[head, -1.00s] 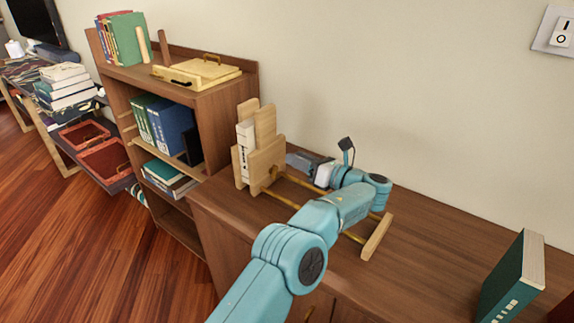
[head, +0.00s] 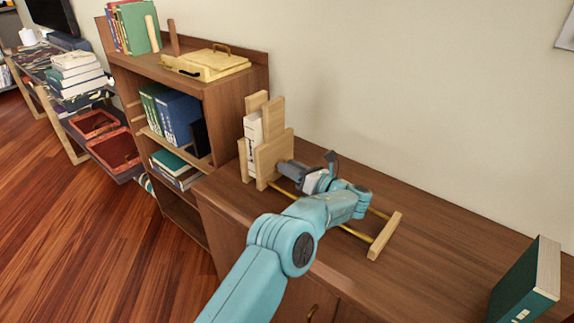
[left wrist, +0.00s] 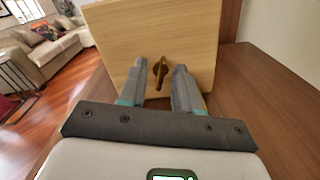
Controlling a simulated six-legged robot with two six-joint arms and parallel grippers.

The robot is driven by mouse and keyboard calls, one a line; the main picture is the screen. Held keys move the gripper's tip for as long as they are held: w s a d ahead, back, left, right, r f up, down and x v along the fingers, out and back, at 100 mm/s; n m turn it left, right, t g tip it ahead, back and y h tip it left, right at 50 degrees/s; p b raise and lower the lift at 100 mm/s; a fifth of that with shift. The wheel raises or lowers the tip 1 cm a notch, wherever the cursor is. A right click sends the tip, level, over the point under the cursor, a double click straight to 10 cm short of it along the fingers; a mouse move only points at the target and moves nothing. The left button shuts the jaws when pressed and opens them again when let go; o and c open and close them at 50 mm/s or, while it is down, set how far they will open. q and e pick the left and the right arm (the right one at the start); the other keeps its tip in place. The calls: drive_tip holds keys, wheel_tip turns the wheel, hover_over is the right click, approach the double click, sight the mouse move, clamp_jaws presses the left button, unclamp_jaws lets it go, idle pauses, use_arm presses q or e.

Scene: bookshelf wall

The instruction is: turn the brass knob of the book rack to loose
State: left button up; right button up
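The wooden book rack (head: 272,158) stands on the brown cabinet top, with pale books (head: 252,132) upright between its boards. Its front board (left wrist: 205,40) fills the upper middle of the left wrist view. The brass knob (left wrist: 160,72) is on that board, its grip bar nearly upright. My left gripper (head: 284,172) is at the board in the head view and hides the knob there. In the left wrist view my left gripper (left wrist: 157,78) is open, its fingers on either side of the knob with a gap at each side. My right gripper is not in view.
Brass rails run from the rack to a wooden end bar (head: 384,236) under my left arm. A teal book (head: 517,283) stands at the right of the cabinet top (head: 440,235). A shelf unit (head: 228,93) stands to the left, and the wall is behind.

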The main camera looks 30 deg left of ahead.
use_arm(q)
drive_tip(key=shift+w+a, duration=0.2)
drive_tip(key=shift+a, duration=0.65)
clamp_jaws()
drive_tip(key=n+b, duration=0.2)
drive_tip(key=b, duration=0.1)
drive_tip(key=shift+s+f+n, duration=0.15)
drive_tip(key=shift+n, duration=0.85)
drive_tip(key=shift+r, duration=0.25)
unclamp_jaws()
drive_tip(key=shift+s, duration=0.1)
